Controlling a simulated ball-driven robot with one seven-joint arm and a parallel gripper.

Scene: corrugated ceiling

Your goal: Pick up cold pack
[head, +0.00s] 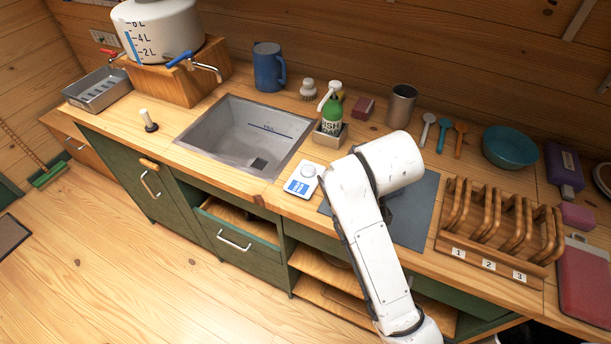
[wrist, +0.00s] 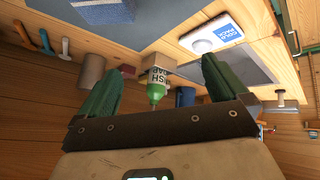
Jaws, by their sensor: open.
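The cold pack (head: 301,187) is a flat white pack with a blue label. It lies on the wooden counter just right of the sink's front corner. In the wrist view the cold pack (wrist: 226,28) is at the upper right, with a round white piece (wrist: 202,46) at its edge. My gripper (wrist: 161,63) shows two green fingers spread wide with nothing between them. The cold pack is beyond the right fingertip, apart from it. In the head view my white arm hides the gripper.
The sink (head: 240,132) is left of the pack. A green soap bottle (head: 331,117) in a small holder stands behind it and shows between my fingers in the wrist view. A grey mat (head: 420,215) lies right, beside a wooden rack (head: 500,225).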

